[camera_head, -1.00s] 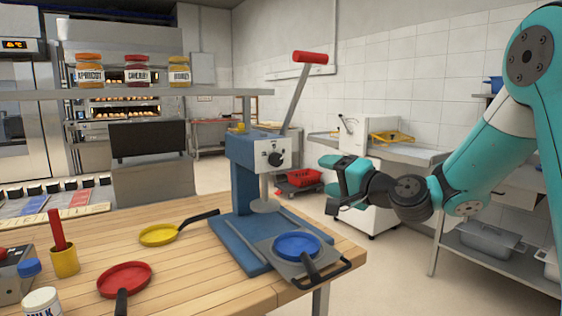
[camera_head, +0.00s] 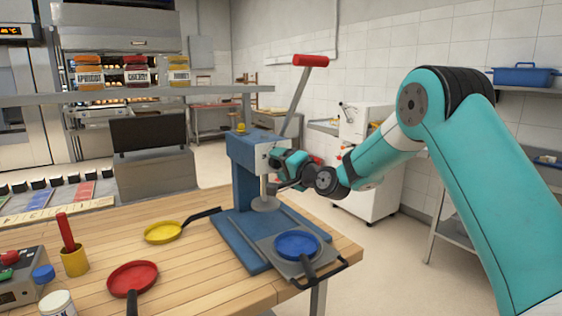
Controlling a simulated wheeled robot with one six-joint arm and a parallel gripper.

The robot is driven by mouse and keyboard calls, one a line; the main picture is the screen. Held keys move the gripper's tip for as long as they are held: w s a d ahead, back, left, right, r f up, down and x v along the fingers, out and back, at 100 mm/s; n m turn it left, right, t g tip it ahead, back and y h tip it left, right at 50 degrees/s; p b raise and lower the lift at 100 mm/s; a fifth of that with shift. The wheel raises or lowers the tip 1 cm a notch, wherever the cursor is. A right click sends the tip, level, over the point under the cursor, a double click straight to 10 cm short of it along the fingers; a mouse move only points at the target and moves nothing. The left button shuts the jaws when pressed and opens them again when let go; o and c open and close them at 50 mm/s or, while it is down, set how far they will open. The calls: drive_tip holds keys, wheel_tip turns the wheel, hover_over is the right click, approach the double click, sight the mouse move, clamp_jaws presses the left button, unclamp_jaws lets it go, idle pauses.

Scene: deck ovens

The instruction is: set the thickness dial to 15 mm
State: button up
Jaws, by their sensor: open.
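The thickness dial is on the pale front plate (camera_head: 263,149) of the blue press (camera_head: 240,160). My gripper (camera_head: 276,166) is now in front of that plate and hides the dial, so its setting cannot be read. The gripper is open, with its fingers towards the plate. I cannot tell whether they touch or surround the dial. The press's lever with a red handle (camera_head: 310,60) is raised to the right. A round pressing plate (camera_head: 265,203) hangs below the head.
A blue round pan (camera_head: 297,243) sits on the press's front plate. Yellow (camera_head: 163,232) and red (camera_head: 132,275) pans lie on the wooden table (camera_head: 200,265). Jars stand on a shelf (camera_head: 210,92) behind. A white machine (camera_head: 375,185) stands beyond my arm.

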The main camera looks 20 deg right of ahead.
drive_tip(key=c, duration=0.9)
